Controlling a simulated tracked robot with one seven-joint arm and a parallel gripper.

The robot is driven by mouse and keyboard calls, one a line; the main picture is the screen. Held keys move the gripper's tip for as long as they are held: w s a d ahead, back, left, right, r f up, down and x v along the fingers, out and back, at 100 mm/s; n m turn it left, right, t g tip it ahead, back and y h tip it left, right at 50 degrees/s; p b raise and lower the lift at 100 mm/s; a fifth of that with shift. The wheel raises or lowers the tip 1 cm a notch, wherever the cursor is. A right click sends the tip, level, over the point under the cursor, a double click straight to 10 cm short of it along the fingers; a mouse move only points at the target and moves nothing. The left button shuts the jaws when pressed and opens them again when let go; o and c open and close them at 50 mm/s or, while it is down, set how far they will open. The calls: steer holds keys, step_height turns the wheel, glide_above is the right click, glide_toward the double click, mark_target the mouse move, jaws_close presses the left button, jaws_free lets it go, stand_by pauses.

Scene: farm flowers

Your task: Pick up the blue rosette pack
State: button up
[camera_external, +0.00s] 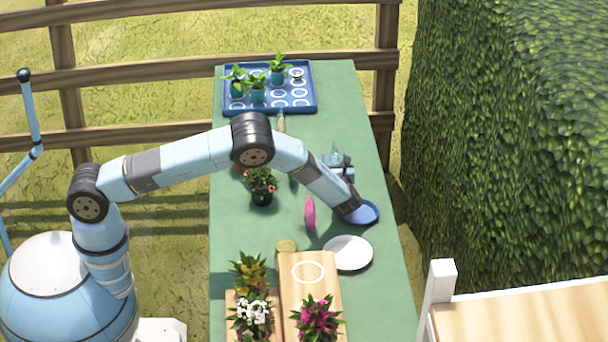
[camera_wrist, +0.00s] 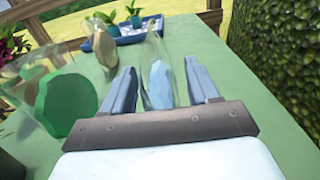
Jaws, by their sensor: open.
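The blue rosette pack is a clear, narrow upright pack with a pale blue shape (camera_wrist: 159,88) in it. In the wrist view it stands between my two fingers, with a gap on each side, and rises above the fingertips. My gripper (camera_wrist: 160,72) is open around it. In the external view my gripper (camera_external: 338,162) is low over the right middle of the green table, pointing toward the back. The pack there is small and hard to make out among the fingers.
A clear pack with a green disc (camera_wrist: 66,104) stands close left of my gripper; a beige one (camera_wrist: 103,48) is farther back. A blue tray (camera_external: 240,108) holds potted plants at the back.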

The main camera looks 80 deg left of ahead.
steer(key=shift+c, duration=0.2)
steer(key=c, duration=1)
steer(key=shift+r, duration=0.15)
